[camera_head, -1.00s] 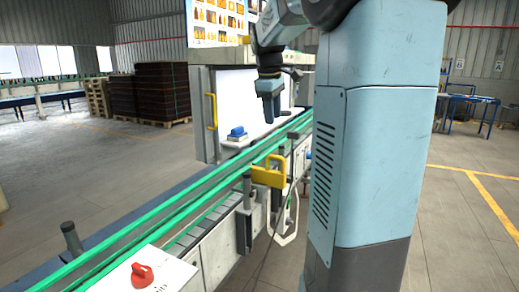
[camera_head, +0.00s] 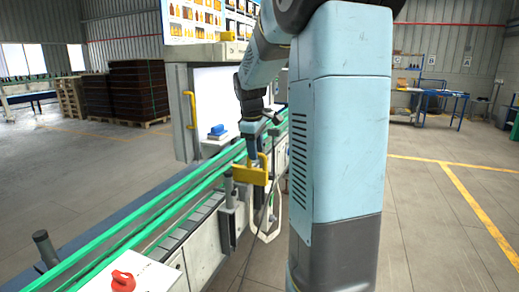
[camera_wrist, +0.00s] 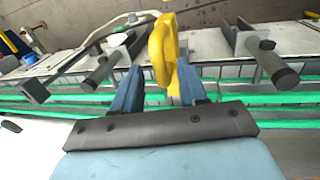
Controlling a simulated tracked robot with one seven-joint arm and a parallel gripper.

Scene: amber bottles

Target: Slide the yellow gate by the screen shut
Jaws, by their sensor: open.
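The yellow gate (camera_head: 250,174) is mounted at the near side of the conveyor, below the screen (camera_head: 205,20). My gripper (camera_head: 256,158) is at the top of the gate. In the wrist view my gripper (camera_wrist: 158,88) is open, with one finger on each side of the yellow part. I cannot tell whether either finger touches it.
Green conveyor rails (camera_head: 150,217) run from lower left to the screen cabinet. Grey posts (camera_head: 45,248) stand beside the rails, and two flank the gate in the wrist view. A white box with a red knob (camera_head: 123,281) is at the front. A yellow handle (camera_head: 190,108) is on the cabinet door.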

